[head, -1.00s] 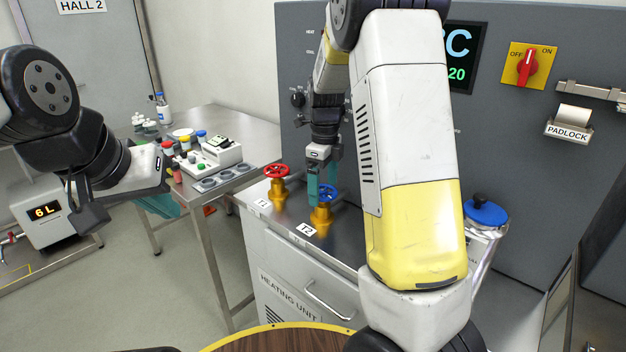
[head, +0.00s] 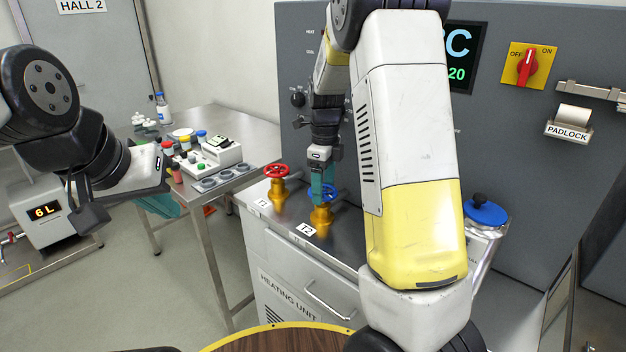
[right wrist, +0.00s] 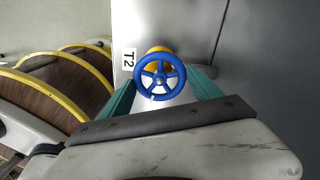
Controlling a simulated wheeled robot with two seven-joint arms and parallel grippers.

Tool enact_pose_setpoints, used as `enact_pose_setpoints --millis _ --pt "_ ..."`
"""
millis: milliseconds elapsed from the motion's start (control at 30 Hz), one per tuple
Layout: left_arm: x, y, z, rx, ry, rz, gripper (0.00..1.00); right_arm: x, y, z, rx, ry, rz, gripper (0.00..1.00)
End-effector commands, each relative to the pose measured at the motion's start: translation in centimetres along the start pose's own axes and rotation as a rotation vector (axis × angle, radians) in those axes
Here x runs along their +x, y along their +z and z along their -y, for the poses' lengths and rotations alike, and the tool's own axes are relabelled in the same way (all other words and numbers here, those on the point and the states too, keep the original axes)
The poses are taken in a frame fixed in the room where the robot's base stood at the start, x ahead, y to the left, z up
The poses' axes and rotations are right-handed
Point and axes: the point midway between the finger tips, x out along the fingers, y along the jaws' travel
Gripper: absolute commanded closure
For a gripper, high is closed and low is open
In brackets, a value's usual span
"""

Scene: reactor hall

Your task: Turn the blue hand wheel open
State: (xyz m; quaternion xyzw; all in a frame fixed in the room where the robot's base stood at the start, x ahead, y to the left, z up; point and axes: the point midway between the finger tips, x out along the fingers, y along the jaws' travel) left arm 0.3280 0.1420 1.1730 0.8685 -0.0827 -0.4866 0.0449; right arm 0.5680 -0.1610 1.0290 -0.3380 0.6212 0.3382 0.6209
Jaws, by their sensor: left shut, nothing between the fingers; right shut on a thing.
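The blue hand wheel (head: 330,191) sits on a brass valve body (head: 321,216) behind the T2 label (head: 306,230). It is partly hidden by my right gripper (head: 322,195), which points down over it. In the right wrist view the blue wheel (right wrist: 160,77) shows its spokes and hub, with one teal finger on each side of its rim. My right gripper (right wrist: 160,88) is shut on the wheel. My left gripper (head: 162,206) is shut and empty at the left, far from the wheel, its fingers partly hidden.
A red hand wheel (head: 277,171) on a like valve stands close left, by the T1 label (head: 262,203). A canister with a blue lid (head: 485,212) stands right of my forearm. A steel table (head: 240,137) with small items is behind left.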

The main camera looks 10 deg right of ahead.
Motion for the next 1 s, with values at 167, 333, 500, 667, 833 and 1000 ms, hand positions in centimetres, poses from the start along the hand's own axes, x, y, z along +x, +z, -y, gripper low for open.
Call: enact_pose_setpoints --millis 167,333,500,667,833,1000 --pt "0.0 0.0 0.0 0.0 0.0 0.0 1.0 -0.07 0.02 0.06 -0.117 -0.001 0.001 0.68" --pt "0.0 0.0 0.0 0.0 0.0 0.0 1.0 -0.07 -0.01 0.13 -0.27 -0.001 0.001 0.68" --pt "0.0 0.0 0.0 0.0 0.0 0.0 1.0 -0.08 0.01 0.16 -0.433 -0.001 0.001 0.68" --pt "0.0 0.0 0.0 0.0 0.0 0.0 1.0 -0.08 0.03 0.2 -0.584 -0.001 0.001 0.68" --pt "0.0 0.0 0.0 0.0 0.0 0.0 1.0 -0.09 0.03 0.25 -0.746 -0.002 0.0 0.68" --pt "0.0 0.0 0.0 0.0 0.0 0.0 1.0 -0.1 0.08 0.27 -0.907 -0.002 0.001 0.68"
